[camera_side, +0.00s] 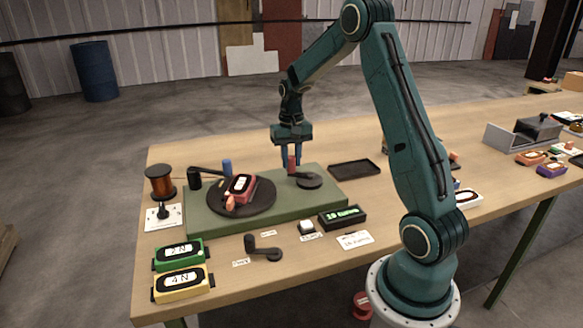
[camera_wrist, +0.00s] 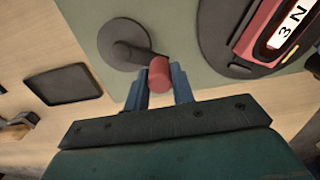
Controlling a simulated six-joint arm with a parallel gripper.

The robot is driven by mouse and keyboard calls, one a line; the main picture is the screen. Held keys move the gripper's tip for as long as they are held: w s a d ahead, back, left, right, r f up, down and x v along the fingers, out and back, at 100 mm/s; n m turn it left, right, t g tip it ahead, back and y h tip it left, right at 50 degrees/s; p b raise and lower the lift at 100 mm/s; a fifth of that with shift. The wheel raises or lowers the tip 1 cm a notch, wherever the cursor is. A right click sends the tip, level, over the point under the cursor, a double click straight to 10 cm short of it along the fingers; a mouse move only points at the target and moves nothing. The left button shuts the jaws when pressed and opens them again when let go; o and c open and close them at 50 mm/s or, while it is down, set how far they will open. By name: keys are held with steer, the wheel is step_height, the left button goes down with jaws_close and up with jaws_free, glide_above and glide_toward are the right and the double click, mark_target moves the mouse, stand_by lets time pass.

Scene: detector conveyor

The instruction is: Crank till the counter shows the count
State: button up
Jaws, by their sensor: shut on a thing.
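My gripper (camera_side: 291,168) points down and is shut on the red crank handle (camera_wrist: 159,75) at the green base's right part. The handle stands on a dark arm joined to a round dark hub (camera_side: 311,181); the hub (camera_wrist: 124,43) is left of the handle in the wrist view. The counter (camera_side: 342,216) is a black box at the base's front right, with green lit characters that seem to start with a two-digit number, too blurred to read surely. A white card (camera_side: 355,239) with unreadable print lies in front of it.
A red device marked 3 N (camera_wrist: 285,30) lies on the dark turntable (camera_side: 263,202) of the green base (camera_side: 330,196). Green (camera_side: 178,254) and yellow (camera_side: 181,284) devices sit front left. A loose crank (camera_side: 264,252) and white button (camera_side: 307,227) lie in front. A black tray (camera_side: 354,169) is behind.

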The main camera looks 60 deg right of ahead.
steer(key=shift+s+a, duration=0.4)
steer(key=shift+a, duration=0.45)
steer(key=shift+s+a, duration=0.75)
steer(key=shift+s, duration=0.1)
